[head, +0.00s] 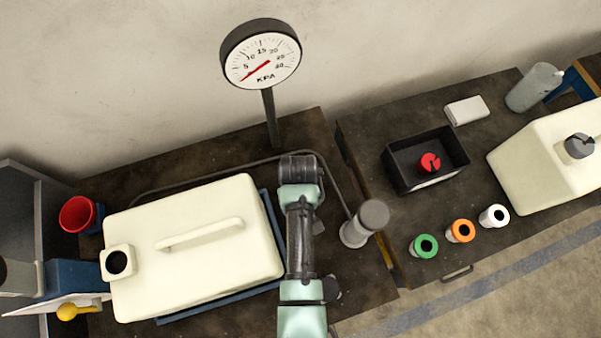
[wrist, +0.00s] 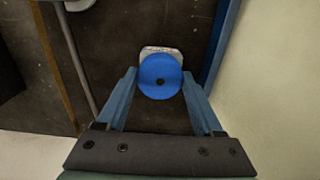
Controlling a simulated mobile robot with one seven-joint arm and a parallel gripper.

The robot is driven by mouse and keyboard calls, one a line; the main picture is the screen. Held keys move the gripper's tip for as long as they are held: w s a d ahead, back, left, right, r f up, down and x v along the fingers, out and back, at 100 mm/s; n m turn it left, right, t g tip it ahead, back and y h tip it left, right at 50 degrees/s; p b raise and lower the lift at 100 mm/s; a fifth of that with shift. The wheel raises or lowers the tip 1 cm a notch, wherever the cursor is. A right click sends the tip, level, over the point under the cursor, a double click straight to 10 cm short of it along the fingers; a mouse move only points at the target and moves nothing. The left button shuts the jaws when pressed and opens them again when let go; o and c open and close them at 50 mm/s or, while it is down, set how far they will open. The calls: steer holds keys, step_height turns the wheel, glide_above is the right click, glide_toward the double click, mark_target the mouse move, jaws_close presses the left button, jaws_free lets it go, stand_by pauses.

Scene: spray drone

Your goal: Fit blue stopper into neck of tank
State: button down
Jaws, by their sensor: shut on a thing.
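The cream tank (head: 190,275) lies on the left table in the head view, with a handle on top. Its open neck (head: 117,262), a dark round hole, is at its left end. In the wrist view the blue stopper (wrist: 160,68), a disc with a dark centre, sits between the fingers of my gripper (wrist: 159,78), which is shut on it. A pale piece shows just behind the stopper; I cannot tell what it is. In the head view my arm hides the stopper and the fingertips, right of the tank. The tank's side (wrist: 280,90) fills the wrist view's right edge.
A pressure gauge (head: 262,62) stands behind on a post. A grey-topped cylinder (head: 366,222) stands right of my arm. A red cup (head: 77,213) is behind the neck. Green (head: 424,246), orange and white-topped pieces, a black bin (head: 397,174) and another tank (head: 530,165) occupy the right table.

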steer(key=shift+r, duration=0.1)
steer(key=shift+r+p, duration=2.95)
steer(key=shift+p, duration=0.35)
